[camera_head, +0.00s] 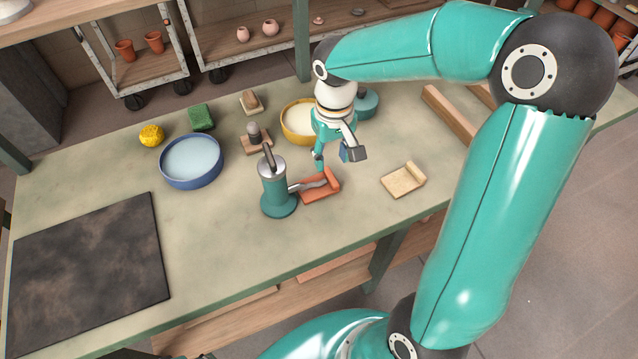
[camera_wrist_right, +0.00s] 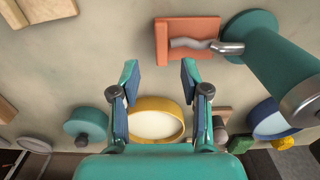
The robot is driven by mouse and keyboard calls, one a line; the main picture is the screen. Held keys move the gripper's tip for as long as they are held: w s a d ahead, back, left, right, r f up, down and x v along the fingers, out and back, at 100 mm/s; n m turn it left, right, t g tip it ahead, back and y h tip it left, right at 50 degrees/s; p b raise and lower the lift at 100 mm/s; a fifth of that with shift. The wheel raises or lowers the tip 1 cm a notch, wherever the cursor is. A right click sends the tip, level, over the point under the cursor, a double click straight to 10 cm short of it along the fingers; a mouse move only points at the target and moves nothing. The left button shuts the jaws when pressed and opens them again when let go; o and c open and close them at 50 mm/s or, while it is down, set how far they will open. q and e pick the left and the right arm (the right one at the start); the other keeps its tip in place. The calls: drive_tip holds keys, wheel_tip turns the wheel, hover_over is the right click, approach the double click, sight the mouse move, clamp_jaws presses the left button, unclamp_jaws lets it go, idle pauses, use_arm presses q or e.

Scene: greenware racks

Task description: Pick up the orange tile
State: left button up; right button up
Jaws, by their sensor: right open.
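The orange tile (camera_head: 322,194) lies flat on the bench, with a raised strip along one edge. It also shows at the top of the right wrist view (camera_wrist_right: 182,28). A grey coil-like piece from the teal cylinder device (camera_head: 274,188) reaches over part of it. My right gripper (camera_head: 337,160) is open and empty, above the bench just behind the tile in the head view. In the right wrist view its fingers (camera_wrist_right: 160,76) are spread, with the tile beyond the tips, slightly right. My left gripper is not in view.
The teal device stands upright against the tile's left side. A cream tile (camera_head: 399,184) lies to the right. A yellow-rimmed bowl (camera_head: 289,131) and blue basin (camera_head: 190,183) stand behind and left. A dark board (camera_head: 90,265) covers the left front; the bench front is clear.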

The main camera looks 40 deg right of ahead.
sight(331, 176)
drive_tip(key=shift+s+a+f+p, duration=0.1)
drive_tip(key=shift+f+p, duration=0.05)
drive_tip(key=shift+f, duration=1.3)
drive_tip(key=shift+s+a+f+p, duration=0.1)
drive_tip(key=shift+f+p, duration=0.05)
drive_tip(key=shift+f, duration=1.25)
clamp_jaws()
